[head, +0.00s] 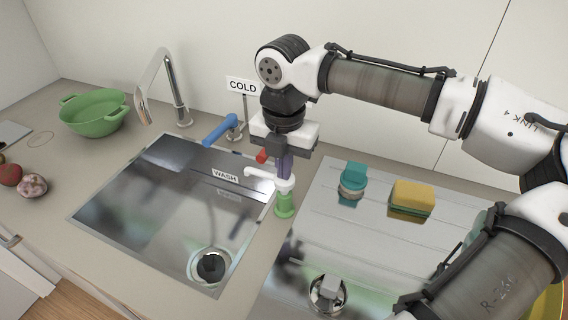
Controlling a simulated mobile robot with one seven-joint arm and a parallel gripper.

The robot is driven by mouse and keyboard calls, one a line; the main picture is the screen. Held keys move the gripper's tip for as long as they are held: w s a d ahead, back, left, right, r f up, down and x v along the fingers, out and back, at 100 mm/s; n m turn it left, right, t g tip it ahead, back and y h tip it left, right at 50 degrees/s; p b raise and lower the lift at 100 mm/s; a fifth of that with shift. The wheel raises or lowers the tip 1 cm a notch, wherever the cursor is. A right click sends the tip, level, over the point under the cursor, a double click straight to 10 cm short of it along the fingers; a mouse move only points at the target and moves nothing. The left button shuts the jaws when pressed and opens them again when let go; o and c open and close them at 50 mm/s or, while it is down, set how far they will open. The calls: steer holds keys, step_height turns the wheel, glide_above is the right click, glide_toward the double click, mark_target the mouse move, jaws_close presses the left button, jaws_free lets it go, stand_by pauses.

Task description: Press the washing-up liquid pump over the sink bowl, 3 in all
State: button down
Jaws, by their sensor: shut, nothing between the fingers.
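The washing-up liquid pump is a green bottle (285,204) with a white pump head (267,176). It stands upright at the right edge of the sink bowl (140,225), its spout pointing left over the bowl. My gripper (285,175) is shut and empty, pointing down directly above the pump head. Its fingertips are at or very near the top of the head; I cannot tell whether they touch. A WASH label (225,175) shows at the bowl.
A chrome tap (179,100), a blue lever (222,129) by a COLD sign (242,86) and a red lever (262,156) stand behind the bowl. A teal brush (353,178) and sponge (411,198) lie on the drainer at right. A green colander (94,113) stands left.

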steer(key=shift+s+f, duration=0.1)
steer(key=shift+f, duration=0.9)
